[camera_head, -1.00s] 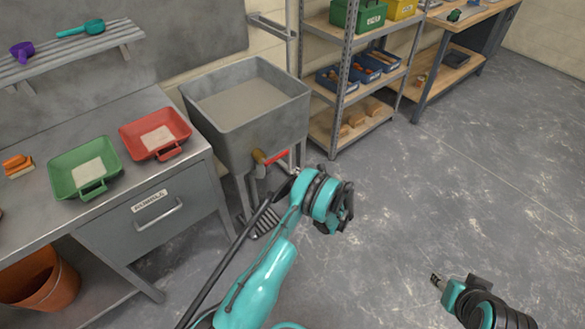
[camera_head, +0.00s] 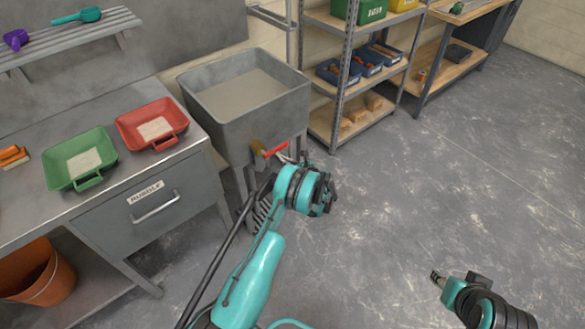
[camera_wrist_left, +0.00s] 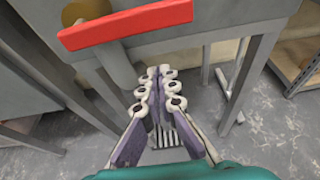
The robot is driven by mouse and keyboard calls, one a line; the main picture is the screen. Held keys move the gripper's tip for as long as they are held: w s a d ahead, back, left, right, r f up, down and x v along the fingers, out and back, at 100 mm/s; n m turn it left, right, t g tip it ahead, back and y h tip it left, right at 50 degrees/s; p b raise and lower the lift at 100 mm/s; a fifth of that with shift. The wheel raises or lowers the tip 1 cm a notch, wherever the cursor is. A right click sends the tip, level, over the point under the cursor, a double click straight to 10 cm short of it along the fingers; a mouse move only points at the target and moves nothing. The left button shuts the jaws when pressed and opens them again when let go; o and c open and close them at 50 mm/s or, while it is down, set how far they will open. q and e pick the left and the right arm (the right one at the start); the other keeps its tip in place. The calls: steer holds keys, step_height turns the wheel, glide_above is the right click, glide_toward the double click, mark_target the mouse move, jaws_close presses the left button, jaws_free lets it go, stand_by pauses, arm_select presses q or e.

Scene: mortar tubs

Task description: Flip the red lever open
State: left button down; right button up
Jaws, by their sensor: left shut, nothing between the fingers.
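The red lever (camera_head: 275,149) sits on a brass-coloured valve (camera_head: 257,146) at the lower front of the grey tub (camera_head: 225,126). In the left wrist view the lever (camera_wrist_left: 125,23) is a red bar lying across the top, roughly level with a slight tilt, in front of the round valve body (camera_wrist_left: 85,10). A grey spout (camera_wrist_left: 117,65) hangs below it. My left gripper (camera_wrist_left: 160,72) is shut and empty, its fingertips just below the lever's right half in that view, with no clear contact. In the head view my wrist partly hides the left gripper. My right gripper (camera_head: 437,277) is at lower right, away from the tub; its fingers are too small to judge.
A floor grate (camera_head: 263,212) lies below the valve, and tub legs (camera_wrist_left: 247,80) stand close by. A bench with a red tray (camera_head: 152,126) and a green tray (camera_head: 80,158) is at left. A metal shelf (camera_head: 345,75) stands behind right. The floor at right is clear.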

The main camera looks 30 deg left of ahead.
arm_select(q)
steer(key=shift+w+a+r+b, duration=0.1)
steer(key=shift+a+r+b, duration=0.15)
steer(key=shift+r, duration=0.7)
steer(key=shift+a+r+b, duration=0.1)
steer(key=shift+r+b, duration=0.15)
steer(key=shift+r, duration=0.7)
arm_select(e)
steer(key=shift+f, duration=0.75)
